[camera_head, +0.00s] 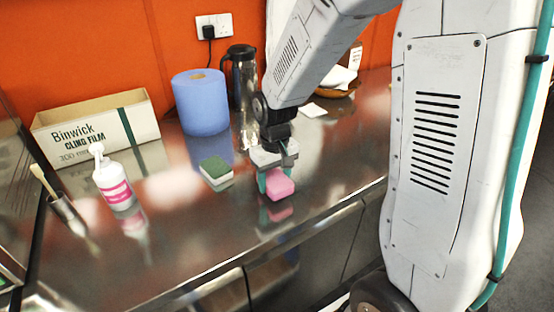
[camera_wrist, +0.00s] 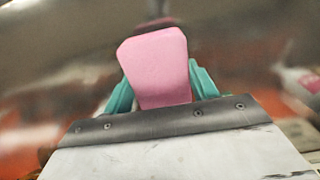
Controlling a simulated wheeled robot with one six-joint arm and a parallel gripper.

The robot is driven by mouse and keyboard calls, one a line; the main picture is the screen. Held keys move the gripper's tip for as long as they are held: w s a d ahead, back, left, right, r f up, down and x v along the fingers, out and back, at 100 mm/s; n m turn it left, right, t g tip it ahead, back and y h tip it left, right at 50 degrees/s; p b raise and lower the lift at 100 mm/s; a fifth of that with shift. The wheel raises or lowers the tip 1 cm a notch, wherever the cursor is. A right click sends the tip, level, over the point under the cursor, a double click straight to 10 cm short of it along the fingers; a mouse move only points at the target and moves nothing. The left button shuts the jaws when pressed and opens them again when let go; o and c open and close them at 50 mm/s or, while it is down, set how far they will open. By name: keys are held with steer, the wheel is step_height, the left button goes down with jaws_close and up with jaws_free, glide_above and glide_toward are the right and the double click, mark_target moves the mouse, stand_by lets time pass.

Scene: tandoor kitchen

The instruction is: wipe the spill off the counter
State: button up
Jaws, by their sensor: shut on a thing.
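A pink sponge (camera_head: 279,184) is held between the teal fingers of my gripper (camera_head: 268,178), over the right part of the steel counter (camera_head: 190,245). In the wrist view the pink sponge (camera_wrist: 157,62) sits between the two teal fingers of my gripper (camera_wrist: 160,85), which are shut on it. The sponge is near the front edge of the counter, with its reflection below it. I cannot tell whether it touches the surface. No spill can be made out clearly; reflections cover the counter.
A green and white sponge (camera_head: 216,171) lies left of my gripper. A pink-labelled bottle (camera_head: 114,182), a brush in a metal pot (camera_head: 62,208) and a cling film box (camera_head: 95,130) stand further left. A blue roll (camera_head: 201,103) and a flask (camera_head: 242,78) stand behind. The front middle is clear.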

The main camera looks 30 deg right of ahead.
steer(key=shift+r, duration=2.95)
